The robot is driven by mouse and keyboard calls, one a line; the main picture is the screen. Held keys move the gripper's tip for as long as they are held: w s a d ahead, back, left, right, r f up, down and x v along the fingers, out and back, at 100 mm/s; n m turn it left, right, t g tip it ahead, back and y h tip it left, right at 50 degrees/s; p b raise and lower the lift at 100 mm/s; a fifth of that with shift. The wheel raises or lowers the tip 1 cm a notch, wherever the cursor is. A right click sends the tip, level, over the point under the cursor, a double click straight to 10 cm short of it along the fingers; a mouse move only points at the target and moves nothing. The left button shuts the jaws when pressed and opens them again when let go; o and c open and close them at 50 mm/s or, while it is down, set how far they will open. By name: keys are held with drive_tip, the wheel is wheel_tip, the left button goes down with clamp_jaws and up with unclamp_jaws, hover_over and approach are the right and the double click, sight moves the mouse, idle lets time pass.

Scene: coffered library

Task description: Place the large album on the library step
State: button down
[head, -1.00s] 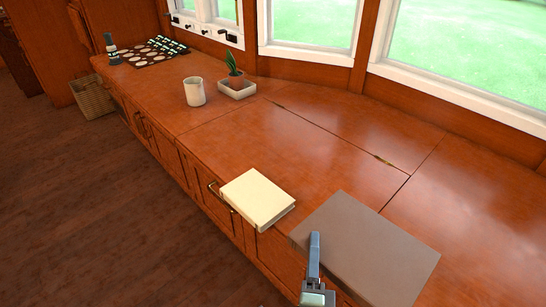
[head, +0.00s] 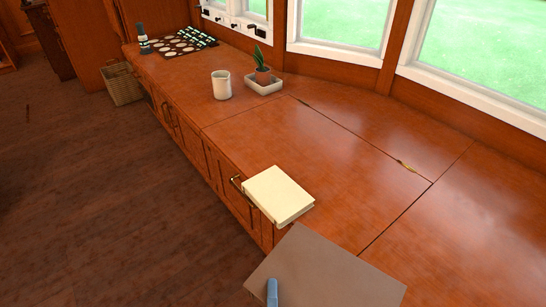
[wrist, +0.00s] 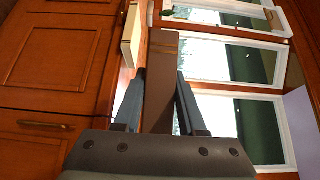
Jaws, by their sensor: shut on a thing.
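The large album (head: 330,272) is a flat grey-brown slab in the lower part of the head view, cut off by the bottom edge. In the wrist view the album (wrist: 163,65) shows edge-on as a brown band between my fingers. My gripper (wrist: 160,85) is shut on it, with a blue finger on each side. In the head view only one blue finger (head: 272,290) shows, over the album's near left part. The album covers part of the counter's front edge; I cannot tell its height above it. No library step can be made out.
A cream book (head: 278,194) lies at the front edge of the wooden counter (head: 330,160), just beyond the album. A white mug (head: 221,85), a potted plant (head: 262,72) and a patterned board (head: 184,42) stand farther back. A basket (head: 122,86) sits on the floor. The floor at left is clear.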

wheel_tip(320, 180, up, 26)
drive_tip(key=s+p, duration=0.1)
drive_tip(key=p, duration=3.1)
drive_tip(key=shift+s+p, duration=0.3)
drive_tip(key=shift+d, duration=0.15)
